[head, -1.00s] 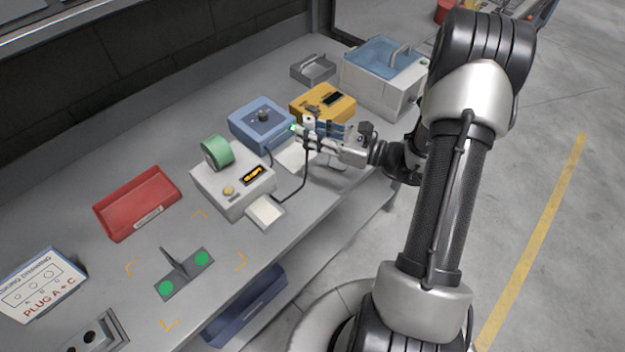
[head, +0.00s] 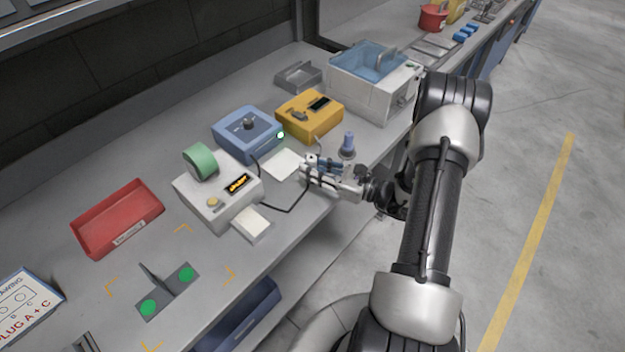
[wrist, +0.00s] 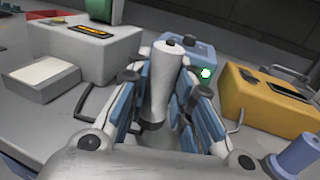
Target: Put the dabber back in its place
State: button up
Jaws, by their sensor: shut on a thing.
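A pale cylindrical tool with a dark tip, which I take to be the dabber (wrist: 163,85), stands between my fingers in the wrist view. My gripper (wrist: 165,100) is shut on it. In the head view my gripper (head: 312,170) is over the front part of the bench, in front of the yellow box. The dabber is mostly hidden there by the fingers. A blue post with a wider base (head: 347,146) stands just right of and behind my gripper. It also shows at the lower right of the wrist view (wrist: 298,155). I cannot tell whether it is the dabber's place.
A blue box (head: 248,133) with a lit green lamp and a yellow box (head: 310,114) stand behind my gripper. A white box (head: 212,203) with green tape is to the left. A white card (head: 282,165) lies between. Thin cables run near my gripper. A blue-lidded tank (head: 385,90) stands behind.

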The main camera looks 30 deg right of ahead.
jog(key=shift+f+b, duration=0.65)
jog(key=shift+f, duration=1.35)
jog(key=shift+f, duration=0.25)
jog(key=o, duration=0.8)
jog(key=shift+o, duration=0.2)
jog(key=shift+r, duration=0.15)
